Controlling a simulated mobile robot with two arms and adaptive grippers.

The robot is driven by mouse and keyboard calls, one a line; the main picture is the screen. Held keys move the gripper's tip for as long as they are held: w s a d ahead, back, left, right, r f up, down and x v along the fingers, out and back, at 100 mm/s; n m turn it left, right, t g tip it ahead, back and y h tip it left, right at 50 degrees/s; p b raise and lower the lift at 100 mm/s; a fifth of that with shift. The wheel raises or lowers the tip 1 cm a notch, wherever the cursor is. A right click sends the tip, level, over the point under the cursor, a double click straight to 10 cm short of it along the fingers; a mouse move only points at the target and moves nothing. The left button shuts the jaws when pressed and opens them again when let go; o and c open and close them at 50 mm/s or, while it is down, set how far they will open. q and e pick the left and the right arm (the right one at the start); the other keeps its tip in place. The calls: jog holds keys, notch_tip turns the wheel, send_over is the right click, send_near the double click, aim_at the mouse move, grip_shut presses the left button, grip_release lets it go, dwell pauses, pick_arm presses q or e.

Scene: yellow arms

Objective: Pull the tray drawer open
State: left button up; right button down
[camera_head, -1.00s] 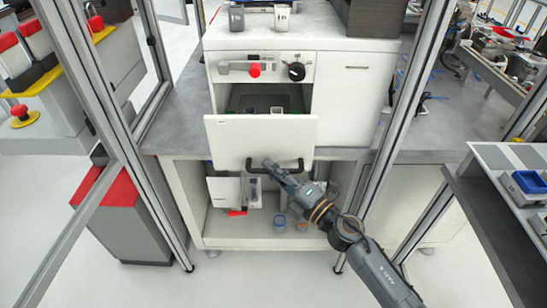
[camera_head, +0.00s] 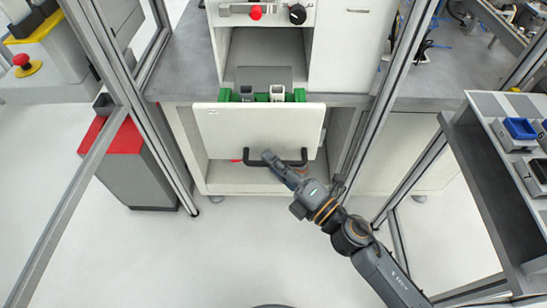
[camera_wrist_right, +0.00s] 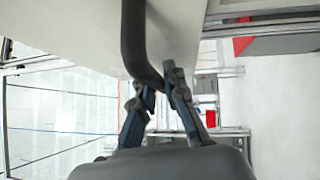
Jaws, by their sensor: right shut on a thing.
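The tray drawer (camera_head: 225,130) has a white front with a black bar handle (camera_head: 293,162) low on it. It stands pulled out from the white cabinet, and a green-edged tray (camera_head: 299,95) with a dark and a white item shows behind the front. My right gripper (camera_head: 270,157) is at the handle. In the right wrist view the dark handle (camera_wrist_right: 133,35) runs down to between the two fingers of my right gripper (camera_wrist_right: 158,85), which is shut on it. The fingertips are partly hidden in the head view. My left gripper is not in view.
A red knob (camera_head: 256,12) and a black dial (camera_head: 297,14) sit on the panel above the drawer. Metal frame posts (camera_head: 389,85) stand on both sides. A dark rack (camera_head: 490,200) with blue bins is at right. The floor in front is clear.

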jog(key=c, duration=1.4)
grip_release()
jog(key=shift+o, duration=0.2)
jog(key=v, duration=1.2)
jog(key=shift+f, duration=0.1)
